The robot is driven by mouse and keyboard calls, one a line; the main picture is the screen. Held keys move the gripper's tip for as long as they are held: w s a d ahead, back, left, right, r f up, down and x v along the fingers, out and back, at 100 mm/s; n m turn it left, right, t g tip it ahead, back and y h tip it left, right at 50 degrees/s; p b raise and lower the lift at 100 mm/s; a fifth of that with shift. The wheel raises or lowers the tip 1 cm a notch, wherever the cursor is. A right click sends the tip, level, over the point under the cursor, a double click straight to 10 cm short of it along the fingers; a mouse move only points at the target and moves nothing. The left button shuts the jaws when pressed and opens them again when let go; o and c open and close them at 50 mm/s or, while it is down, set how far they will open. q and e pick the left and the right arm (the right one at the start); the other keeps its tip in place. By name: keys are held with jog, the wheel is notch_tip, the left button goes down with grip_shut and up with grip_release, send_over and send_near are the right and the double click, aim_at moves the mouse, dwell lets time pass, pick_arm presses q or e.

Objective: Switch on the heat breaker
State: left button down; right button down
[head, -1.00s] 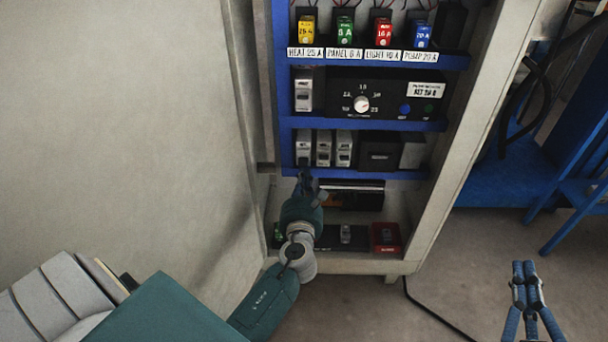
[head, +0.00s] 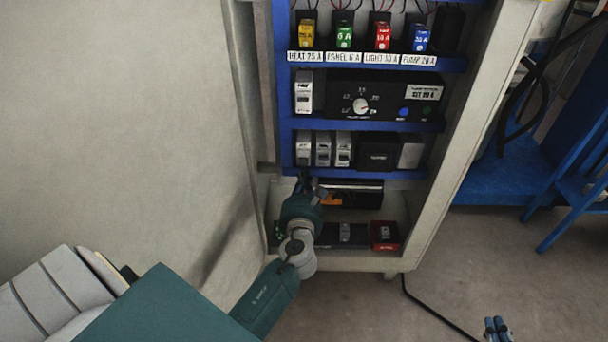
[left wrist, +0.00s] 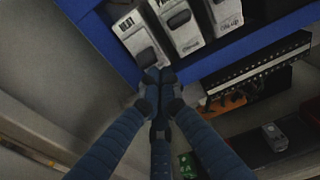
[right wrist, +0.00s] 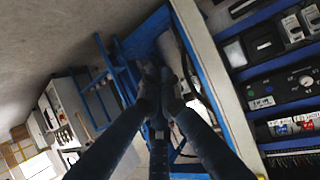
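The heat breaker (head: 303,149) is the leftmost of three pale breakers on the lower blue shelf of the cabinet. In the left wrist view, the breaker labelled HEAT (left wrist: 126,24) has its dark lever (left wrist: 148,58) near its lower end, lower than the lever on the neighbouring breaker. My left gripper (head: 306,184) is just below it. In the left wrist view its fingertips (left wrist: 158,78) are together and at the lever's lower edge; I cannot tell if they touch. My right gripper (head: 497,327) is away at the lower right; its fingertips (right wrist: 158,77) look together and empty.
The other two breakers (head: 323,150) (head: 343,150) stand close beside the heat breaker. Above are a black dial panel (head: 375,97) and coloured fuses (head: 343,36). The cabinet's pale side (head: 460,160) is at right. A red-based switch (head: 385,236) sits on the bottom shelf.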

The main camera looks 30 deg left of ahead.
pick_arm(q)
jog(key=shift+s+r+g+p, duration=0.1)
jog(key=shift+r+g+p, duration=0.3)
jog(key=shift+p, duration=1.15)
pick_arm(e)
jog(key=s+d+f+g+h, duration=0.1)
jog(key=s+d+f+g, duration=0.1)
jog(key=s+f+g, duration=0.2)
jog(key=s+d+f+g+h, duration=0.1)
jog(key=s+d+f+g, duration=0.2)
jog(key=s, duration=0.8)
jog(key=shift+s+f+g, duration=0.3)
jog(key=shift+f+g, duration=0.3)
jog(key=shift+f, duration=0.55)
pick_arm(q)
jog(key=shift+f, duration=0.15)
pick_arm(e)
jog(key=shift+d, duration=0.15)
jog(key=shift+s, duration=0.3)
